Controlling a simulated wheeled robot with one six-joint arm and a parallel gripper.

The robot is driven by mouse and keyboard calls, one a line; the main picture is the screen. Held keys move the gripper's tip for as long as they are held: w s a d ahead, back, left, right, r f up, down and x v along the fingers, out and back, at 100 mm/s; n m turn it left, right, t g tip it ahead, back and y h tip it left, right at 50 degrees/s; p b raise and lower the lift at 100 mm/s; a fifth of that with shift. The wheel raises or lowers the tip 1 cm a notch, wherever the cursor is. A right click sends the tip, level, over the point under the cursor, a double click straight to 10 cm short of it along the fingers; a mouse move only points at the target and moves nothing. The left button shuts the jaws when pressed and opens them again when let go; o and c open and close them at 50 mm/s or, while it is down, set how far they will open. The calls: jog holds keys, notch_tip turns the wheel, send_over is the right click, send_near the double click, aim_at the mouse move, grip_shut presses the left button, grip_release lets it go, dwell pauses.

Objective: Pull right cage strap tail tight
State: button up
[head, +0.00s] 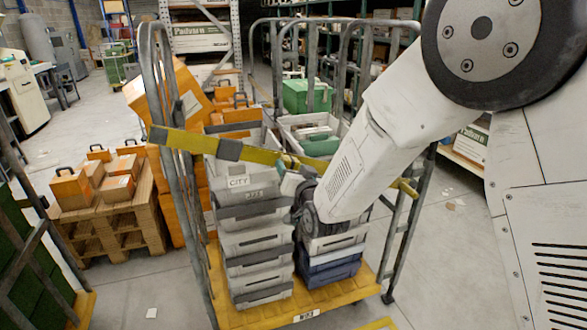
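A roll cage with grey tube sides (163,190) and a yellow base (235,316) stands in front of me. A yellow strap (262,156) runs across its front, sloping down to the right, with a grey piece (229,149) on it left of centre. The strap shows again at the right upright (405,188). My gripper (290,182) is at the strap's middle, just in front of the stacked crates. My wrist and arm hide the strap there, and a loose tail cannot be made out. Whether the fingers hold the strap cannot be told.
Grey and blue crates (255,240) fill the cage in two stacks. A wooden pallet (110,225) with orange boxes stands at the left. A green-panelled frame (30,265) is at the near left edge. Floor at the lower left is mostly clear.

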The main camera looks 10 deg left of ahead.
jog(key=shift+o, duration=0.2)
jog(key=shift+d, duration=0.1)
jog(key=shift+a, duration=0.2)
jog(key=v, duration=0.8)
jog(key=shift+w, duration=0.1)
